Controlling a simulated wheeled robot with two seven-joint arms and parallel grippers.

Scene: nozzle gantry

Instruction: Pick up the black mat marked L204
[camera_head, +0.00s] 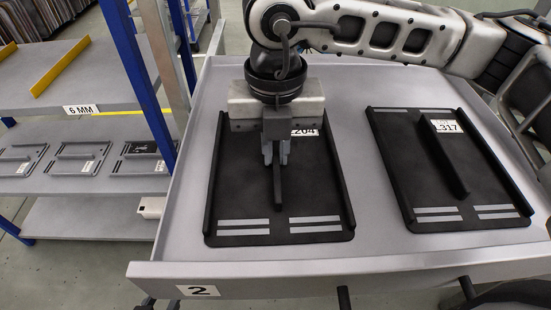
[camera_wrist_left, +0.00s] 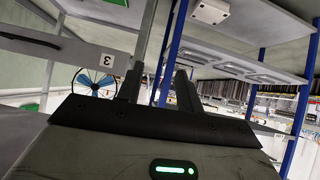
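The black mat marked L204 (camera_head: 235,190) lies flat on the left side of the grey drawer-like tray. Its white label is partly hidden behind my right gripper and shows only "204". A narrow black bar (camera_head: 278,190) stands up along the mat's middle. My right gripper (camera_head: 276,158) points down over the mat, with its fingers on both sides of this bar. The gap looks as narrow as the bar, so it appears shut on it. My left gripper (camera_wrist_left: 160,92) shows in the left wrist view, fingers apart and nothing between them.
A second black mat marked L317 (camera_head: 400,170) lies to the right on the same tray (camera_head: 190,240), whose front is marked 2. A blue-post shelf (camera_head: 80,185) with smaller plates stands at left. Bare tray surface separates the two mats.

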